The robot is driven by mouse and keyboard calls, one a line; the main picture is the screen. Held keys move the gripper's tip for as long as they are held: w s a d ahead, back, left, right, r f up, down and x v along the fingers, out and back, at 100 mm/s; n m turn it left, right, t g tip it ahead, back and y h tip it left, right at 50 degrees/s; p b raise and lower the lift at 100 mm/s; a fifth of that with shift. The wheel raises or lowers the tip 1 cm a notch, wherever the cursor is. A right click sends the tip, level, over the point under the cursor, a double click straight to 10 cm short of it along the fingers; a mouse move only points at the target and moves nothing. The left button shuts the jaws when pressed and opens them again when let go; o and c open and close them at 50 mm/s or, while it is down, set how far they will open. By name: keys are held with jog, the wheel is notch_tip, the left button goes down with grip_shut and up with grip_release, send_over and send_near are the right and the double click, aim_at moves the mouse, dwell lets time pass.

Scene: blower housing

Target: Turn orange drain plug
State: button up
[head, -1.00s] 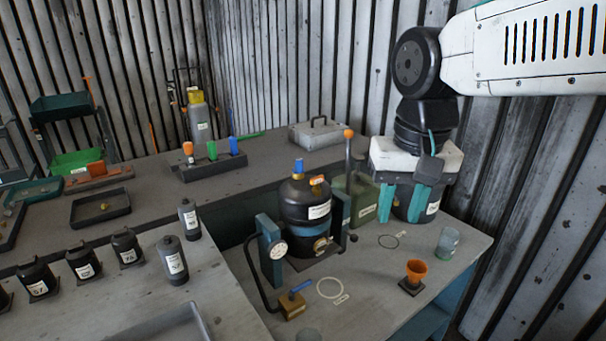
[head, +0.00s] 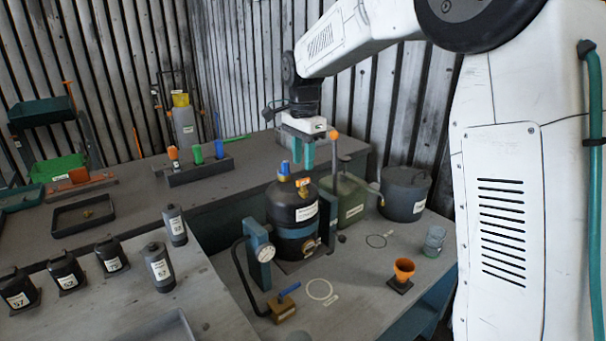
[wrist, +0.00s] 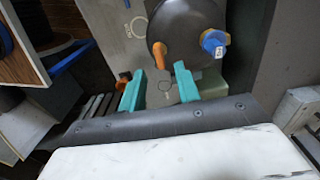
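The black tank (head: 294,212) stands in a blue frame on the near bench. An orange fitting (head: 303,184) sits on its top beside a blue cap (head: 284,170). In the wrist view the orange fitting (wrist: 160,54) shows as a short handle on the dark round tank top (wrist: 187,25), with the blue cap (wrist: 213,42) to its right. I cannot tell for sure that this fitting is the drain plug. My gripper (head: 302,164) hangs above and behind the tank. Its teal fingers are apart and empty (wrist: 160,78) in the wrist view, clear of the fitting.
An orange-topped lever (head: 333,136) stands close to my gripper. An orange funnel cup (head: 403,270) and a glass jar (head: 434,241) stand on the bench front. A gauge (head: 265,253) is at the tank's left.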

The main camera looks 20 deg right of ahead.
aim_at(303, 179)
notch_tip(303, 179, down, 5)
jog(key=shift+r, duration=0.1)
jog(key=shift+c, duration=0.3)
grip_shut()
